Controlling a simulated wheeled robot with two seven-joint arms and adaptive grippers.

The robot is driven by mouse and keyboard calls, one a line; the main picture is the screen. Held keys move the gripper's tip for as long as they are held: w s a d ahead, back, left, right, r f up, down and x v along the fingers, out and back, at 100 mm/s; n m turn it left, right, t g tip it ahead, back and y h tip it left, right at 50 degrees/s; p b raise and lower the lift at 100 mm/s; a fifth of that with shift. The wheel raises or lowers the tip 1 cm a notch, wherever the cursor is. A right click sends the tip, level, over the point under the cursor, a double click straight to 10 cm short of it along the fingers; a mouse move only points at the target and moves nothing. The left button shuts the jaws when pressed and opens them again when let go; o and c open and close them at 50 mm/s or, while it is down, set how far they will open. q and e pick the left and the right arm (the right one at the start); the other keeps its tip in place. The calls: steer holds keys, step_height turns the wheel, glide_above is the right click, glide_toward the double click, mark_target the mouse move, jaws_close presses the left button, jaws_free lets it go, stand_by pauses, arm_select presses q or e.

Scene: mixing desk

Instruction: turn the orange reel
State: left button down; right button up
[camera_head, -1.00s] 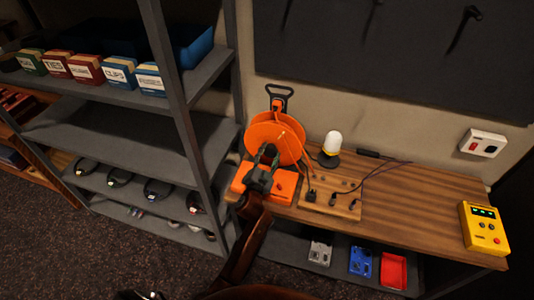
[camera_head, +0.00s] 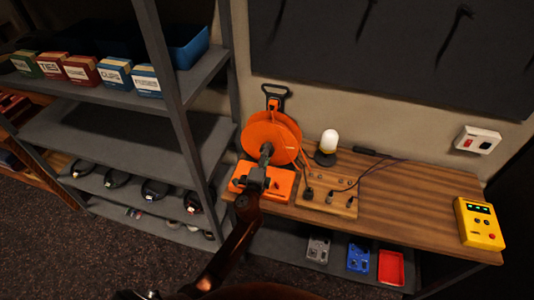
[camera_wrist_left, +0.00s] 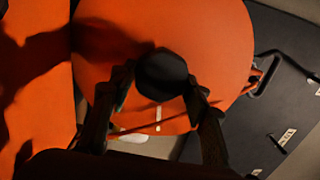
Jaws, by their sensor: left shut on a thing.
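The orange reel (camera_head: 284,133) stands upright on its orange base (camera_head: 279,194) at the left end of the wooden desk. In the left wrist view its orange disc (camera_wrist_left: 225,45) fills the middle, with a dark round knob (camera_wrist_left: 161,75) and a short white line below the knob. My left gripper (camera_head: 266,154) is at the front of the reel. In the left wrist view its two fingers (camera_wrist_left: 162,90) lie either side of the knob, shut on it. The gripper hides part of the knob and the disc's lower left in the head view. My right gripper is not in view.
A small board with knobs and cables (camera_head: 335,203) and a white-topped lamp (camera_head: 328,144) stand just right of the reel. A yellow box (camera_head: 480,223) is at the desk's right end. A grey shelf post (camera_head: 172,100) rises on the left. The desk's right half is mostly clear.

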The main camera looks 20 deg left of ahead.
arm_select(q)
steer(key=m+p, duration=0.1)
steer(key=m, duration=0.2)
steer(key=m+p, duration=0.1)
steer(key=m, duration=0.3)
steer(key=m+p, duration=0.1)
steer(key=m, duration=0.3)
steer(key=shift+a+f, duration=0.1)
steer(key=shift+f, duration=0.15)
steer(key=shift+f+m, duration=0.1)
steer(key=shift+m, duration=0.4)
steer(key=c, duration=1.1)
jaws_free()
steer(key=s, duration=1.2)
steer(key=shift+d, duration=0.4)
